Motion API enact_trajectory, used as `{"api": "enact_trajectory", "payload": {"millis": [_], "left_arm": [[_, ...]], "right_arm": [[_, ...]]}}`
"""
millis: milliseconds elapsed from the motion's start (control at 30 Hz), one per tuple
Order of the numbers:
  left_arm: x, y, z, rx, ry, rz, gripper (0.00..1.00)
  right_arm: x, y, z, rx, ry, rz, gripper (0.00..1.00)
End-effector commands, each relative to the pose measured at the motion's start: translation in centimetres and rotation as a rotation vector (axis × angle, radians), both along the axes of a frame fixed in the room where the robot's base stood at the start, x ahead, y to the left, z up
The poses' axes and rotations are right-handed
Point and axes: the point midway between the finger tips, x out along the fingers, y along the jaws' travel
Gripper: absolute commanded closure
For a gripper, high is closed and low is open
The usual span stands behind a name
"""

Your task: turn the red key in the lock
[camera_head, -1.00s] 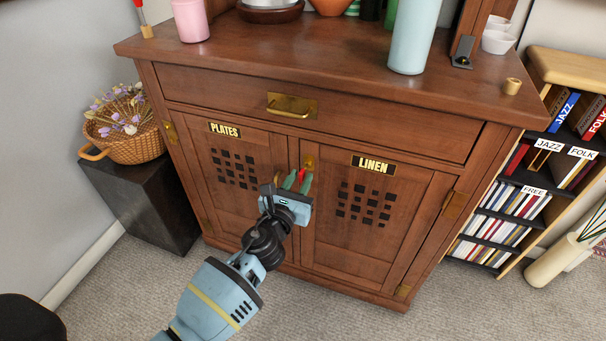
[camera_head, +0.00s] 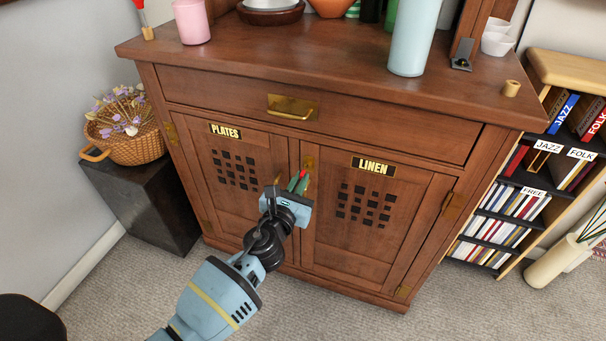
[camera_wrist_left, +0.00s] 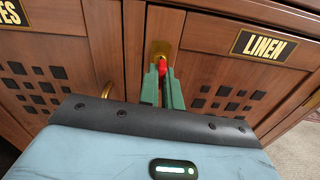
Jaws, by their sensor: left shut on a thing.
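The red key (camera_wrist_left: 162,69) stands in the brass lock plate (camera_wrist_left: 159,50) on the cabinet's right door, by the gap between the two doors. In the head view only a small bit of red shows between my fingers, below the lock plate (camera_head: 308,163). My left gripper (camera_head: 299,182) is at the lock, its green fingers (camera_wrist_left: 162,86) shut on the key from both sides. The fingers hide part of the key, and its exact angle is hard to tell. My right gripper is not in view.
The wooden cabinet (camera_head: 330,115) has a closed drawer with a brass handle (camera_head: 291,106) above the doors. A dark stand (camera_head: 146,200) with a flower basket (camera_head: 135,143) is at left, a bookshelf (camera_head: 513,200) at right.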

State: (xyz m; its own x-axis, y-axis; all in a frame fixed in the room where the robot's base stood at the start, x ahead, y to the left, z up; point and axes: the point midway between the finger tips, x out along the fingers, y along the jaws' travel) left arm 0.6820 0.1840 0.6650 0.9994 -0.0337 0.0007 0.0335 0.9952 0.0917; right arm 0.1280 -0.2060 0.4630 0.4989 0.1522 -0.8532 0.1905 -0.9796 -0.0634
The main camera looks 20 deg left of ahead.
Motion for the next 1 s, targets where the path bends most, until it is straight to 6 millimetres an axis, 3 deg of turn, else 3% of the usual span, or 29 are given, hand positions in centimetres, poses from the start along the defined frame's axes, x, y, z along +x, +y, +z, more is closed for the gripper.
{"api": "enact_trajectory", "payload": {"millis": [200, 567, 1000], "left_arm": [[0.1, 0.1, 0.3, 0.19, -0.008, 0.001, 1.0], [0.1, 0.0, 0.1, 0.218, -0.008, 0.0, 1.0], [0.1, 0.1, 0.2, 0.507, -0.018, 0.0, 1.0]], "right_arm": [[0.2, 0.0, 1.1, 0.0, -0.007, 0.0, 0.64], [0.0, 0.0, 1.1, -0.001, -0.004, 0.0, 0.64], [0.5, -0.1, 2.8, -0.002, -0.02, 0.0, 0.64]]}}
